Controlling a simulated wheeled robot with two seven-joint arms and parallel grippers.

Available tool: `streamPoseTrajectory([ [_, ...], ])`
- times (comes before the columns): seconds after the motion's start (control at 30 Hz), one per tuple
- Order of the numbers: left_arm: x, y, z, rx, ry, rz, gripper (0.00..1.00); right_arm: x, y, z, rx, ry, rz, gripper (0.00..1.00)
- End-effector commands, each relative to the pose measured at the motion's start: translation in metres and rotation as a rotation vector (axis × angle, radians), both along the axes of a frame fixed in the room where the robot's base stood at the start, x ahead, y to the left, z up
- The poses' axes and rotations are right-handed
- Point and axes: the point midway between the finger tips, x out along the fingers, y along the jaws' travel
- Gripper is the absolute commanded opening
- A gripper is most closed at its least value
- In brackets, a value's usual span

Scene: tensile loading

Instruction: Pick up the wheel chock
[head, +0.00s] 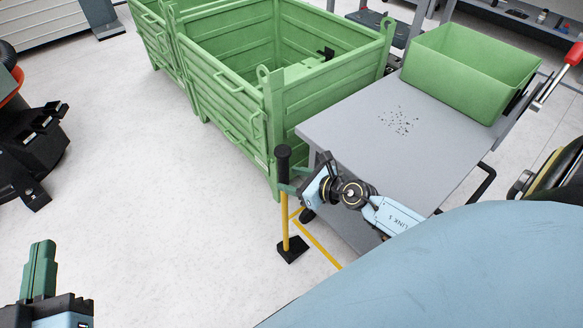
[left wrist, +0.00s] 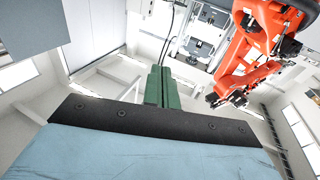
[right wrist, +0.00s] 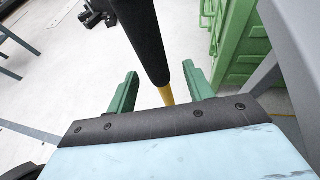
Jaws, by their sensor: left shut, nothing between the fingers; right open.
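The wheel chock (head: 285,218) stands upright on the floor, with a yellow pole, a black grip on top and a black foot. My right gripper (head: 289,186) is at the upper pole, just below the black grip. In the right wrist view, the green fingers of my right gripper (right wrist: 160,92) are apart, with the yellow pole (right wrist: 167,95) and black grip (right wrist: 143,38) showing between them. The foot is hidden there. My left gripper (head: 40,268) is shut and empty at the lower left; its fingers also show together in the left wrist view (left wrist: 162,86).
A grey table (head: 350,135) stands right of the chock, bearing a green bin (head: 465,80) and small dark bits. Large green metal crates (head: 225,85) stand behind. A yellow floor line (head: 320,243) runs beside the chock.

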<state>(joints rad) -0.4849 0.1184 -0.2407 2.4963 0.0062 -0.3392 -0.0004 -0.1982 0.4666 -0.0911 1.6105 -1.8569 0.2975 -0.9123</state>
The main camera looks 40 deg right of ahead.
Motion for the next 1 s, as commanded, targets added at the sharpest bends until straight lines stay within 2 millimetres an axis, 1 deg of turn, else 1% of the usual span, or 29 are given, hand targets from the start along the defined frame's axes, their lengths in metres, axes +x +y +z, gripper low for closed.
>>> streamPoseTrajectory([
  [0.17,-0.004,-0.003,0.023,-0.048,-0.150,-0.010,0.00,0.012,0.006,-0.008,0.003,-0.002,-0.001,0.52],
  [0.33,-0.013,-0.005,0.049,-0.099,-0.307,-0.021,0.00,0.022,0.011,-0.014,0.004,-0.002,-0.001,0.52],
  [0.4,-0.015,-0.005,0.053,-0.114,-0.359,-0.021,0.00,0.030,0.013,-0.017,0.003,-0.003,-0.002,0.52],
  [0.53,-0.020,-0.004,0.060,-0.133,-0.423,-0.021,0.00,0.038,0.017,-0.020,0.003,-0.002,-0.001,0.52],
  [0.87,-0.022,-0.004,0.064,-0.140,-0.448,-0.022,0.00,0.040,0.018,-0.020,0.002,-0.001,0.001,0.52],
  [1.0,-0.021,-0.004,0.064,-0.140,-0.447,-0.022,0.00,0.040,0.018,-0.020,0.001,-0.001,0.000,0.34],
])
